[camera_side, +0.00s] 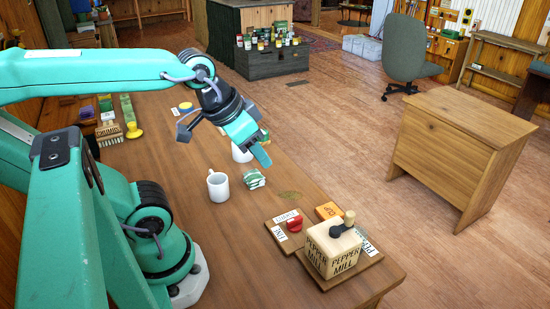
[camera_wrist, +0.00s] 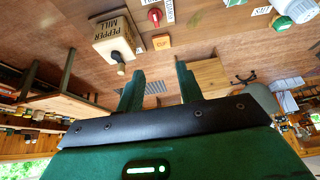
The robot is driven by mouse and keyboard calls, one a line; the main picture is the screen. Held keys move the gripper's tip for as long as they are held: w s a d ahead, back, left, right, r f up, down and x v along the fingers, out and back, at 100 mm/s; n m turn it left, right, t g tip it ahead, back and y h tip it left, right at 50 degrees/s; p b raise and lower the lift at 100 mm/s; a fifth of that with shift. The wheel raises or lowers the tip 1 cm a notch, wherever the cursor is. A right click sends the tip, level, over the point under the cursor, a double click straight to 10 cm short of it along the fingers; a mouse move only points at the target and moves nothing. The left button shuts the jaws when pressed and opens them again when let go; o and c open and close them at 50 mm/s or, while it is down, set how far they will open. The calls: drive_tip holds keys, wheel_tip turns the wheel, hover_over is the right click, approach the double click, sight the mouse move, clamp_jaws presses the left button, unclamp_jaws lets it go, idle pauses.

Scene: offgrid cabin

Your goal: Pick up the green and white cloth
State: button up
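The green and white cloth (camera_side: 253,178) lies crumpled on the wooden table, just right of a white mug (camera_side: 218,187) in the side view. A small green and white patch (camera_wrist: 235,3) at the top edge of the wrist view looks like part of it, mostly cut off. My gripper (camera_side: 264,148) is above the table, up and slightly right of the cloth in the side view, and apart from it. In the wrist view my gripper (camera_wrist: 160,82) has its two fingers spread with nothing between them.
A second white object (camera_side: 241,153) is partly hidden behind my gripper. A pepper mill (camera_side: 331,252) stands on a board at the table's near right, beside a red knob (camera_side: 294,224) and an orange box (camera_side: 327,211). Table between cloth and boards is mostly clear.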

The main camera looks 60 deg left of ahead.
drive_tip(key=o, duration=0.9)
drive_tip(key=g, duration=0.5)
hover_over(253, 174)
drive_tip(key=f, duration=1.6)
drive_tip(key=shift+d, duration=0.4)
drive_tip(key=shift+a+f+g, duration=0.3)
drive_tip(key=shift+a+f, duration=0.05)
drive_tip(key=shift+f, duration=3.9)
